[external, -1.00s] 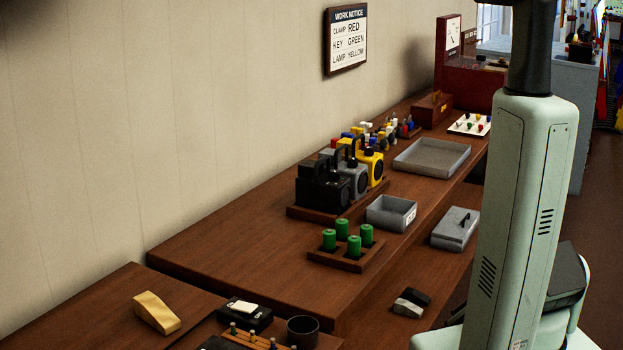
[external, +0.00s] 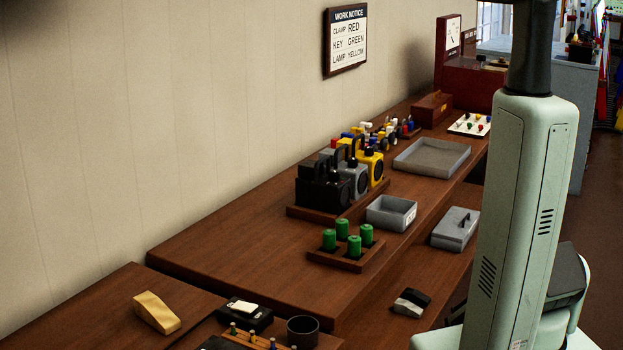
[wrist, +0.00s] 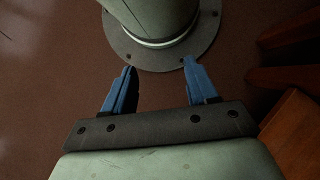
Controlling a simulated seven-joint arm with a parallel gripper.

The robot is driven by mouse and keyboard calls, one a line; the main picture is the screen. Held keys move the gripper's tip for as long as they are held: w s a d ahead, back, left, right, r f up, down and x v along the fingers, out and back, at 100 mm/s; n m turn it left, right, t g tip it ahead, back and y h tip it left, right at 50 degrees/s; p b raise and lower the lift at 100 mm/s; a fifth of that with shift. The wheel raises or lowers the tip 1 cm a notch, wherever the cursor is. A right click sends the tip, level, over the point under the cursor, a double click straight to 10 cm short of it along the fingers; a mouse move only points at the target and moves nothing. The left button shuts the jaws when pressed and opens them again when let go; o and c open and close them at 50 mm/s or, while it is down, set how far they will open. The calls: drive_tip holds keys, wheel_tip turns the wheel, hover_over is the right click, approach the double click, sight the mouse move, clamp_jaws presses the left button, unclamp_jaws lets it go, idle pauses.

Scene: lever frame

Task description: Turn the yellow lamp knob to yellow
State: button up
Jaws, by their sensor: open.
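A work notice (external: 346,41) on the wall reads CLAMP RED, KEY GREEN, LAMP YELLOW. My gripper (wrist: 158,82) shows only in the wrist view. Its two blue fingers are apart with nothing between them. It is over the brown floor near my round base, away from the lamps.
Green cylinders (external: 354,246) in a wooden holder, a small grey bin (external: 391,213) and a wide grey tray (external: 431,157) stand near the lamps. A yellow wedge-shaped block (external: 157,313) lies on the near table. The bench's near left part is clear.

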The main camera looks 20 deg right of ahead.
drive_tip(key=w+d+r+m+t+y, duration=0.1)
drive_tip(key=w+d+r+m+t, duration=0.15)
drive_tip(key=w+r+m, duration=0.5)
drive_tip(key=w+d+r+m+t+y, duration=0.1)
drive_tip(key=w+d+r+m, duration=0.2)
drive_tip(key=w+r, duration=0.8)
drive_tip(key=w+d+r+m+t+y, duration=0.15)
drive_tip(key=w+d+r+m, duration=0.35)
drive_tip(key=w+r, duration=0.55)
drive_tip(key=w+d+r+m+t, duration=0.2)
drive_tip(key=w+d+r+m, duration=0.35)
drive_tip(key=r, duration=0.75)
wheel_tip(320, 180, up, 27)
drive_tip(key=m+t, duration=0.2)
hover_over(369, 147)
drive_tip(key=s+d, duration=0.3)
drive_tip(key=d, duration=0.2)
drive_tip(key=x, duration=1.4)
drive_tip(key=shift+s, duration=0.15)
drive_tip(key=shift+c, duration=0.3)
